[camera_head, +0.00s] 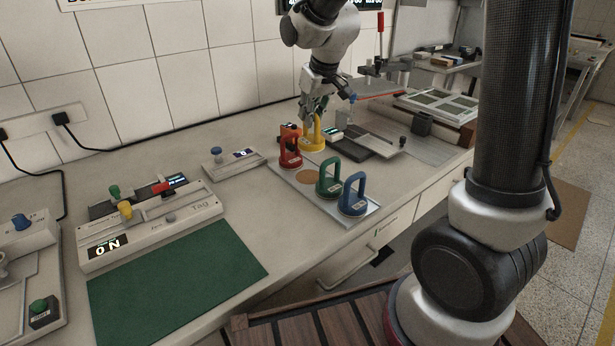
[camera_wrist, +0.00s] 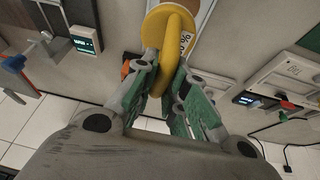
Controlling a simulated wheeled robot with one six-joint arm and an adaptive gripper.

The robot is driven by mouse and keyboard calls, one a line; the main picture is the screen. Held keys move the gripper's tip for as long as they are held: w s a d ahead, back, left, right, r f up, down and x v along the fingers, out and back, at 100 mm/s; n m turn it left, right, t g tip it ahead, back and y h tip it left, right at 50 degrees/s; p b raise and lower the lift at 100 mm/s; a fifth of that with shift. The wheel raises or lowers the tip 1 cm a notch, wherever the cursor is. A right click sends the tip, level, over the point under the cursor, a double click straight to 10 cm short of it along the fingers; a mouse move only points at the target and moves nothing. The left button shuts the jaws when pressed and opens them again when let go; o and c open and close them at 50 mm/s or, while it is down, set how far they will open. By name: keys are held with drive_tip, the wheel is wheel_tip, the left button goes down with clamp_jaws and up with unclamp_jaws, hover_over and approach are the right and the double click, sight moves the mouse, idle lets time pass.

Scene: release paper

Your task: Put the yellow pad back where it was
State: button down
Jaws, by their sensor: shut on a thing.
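The yellow pad (camera_head: 313,141) has a round base and an upright loop handle. My gripper (camera_head: 313,112) reaches down from above and is shut on the pad's handle. In the wrist view the yellow pad (camera_wrist: 160,35) is between the green-lined fingers of my gripper (camera_wrist: 172,85). Whether the base touches the surface under it is hard to tell.
A green pad (camera_head: 329,177) and a blue pad (camera_head: 353,195) stand at the tray's front right, near a bare brown disc (camera_head: 307,177). A green mat (camera_head: 176,283) lies clear at the front left.

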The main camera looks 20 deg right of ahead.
sight(311, 141)
drive_tip(key=shift+s+a+r, duration=0.1)
drive_tip(key=shift+a+r, duration=0.15)
drive_tip(key=shift+s+a+f+n, duration=0.1)
drive_tip(key=shift+f+n, duration=0.1)
drive_tip(key=shift+n, duration=0.2)
wheel_tip(311, 141, down, 9)
drive_tip(key=shift+f, duration=0.2)
drive_tip(key=shift+f, duration=0.1)
drive_tip(key=c, duration=1.5)
unclamp_jaws()
drive_tip(key=shift+o, duration=0.2)
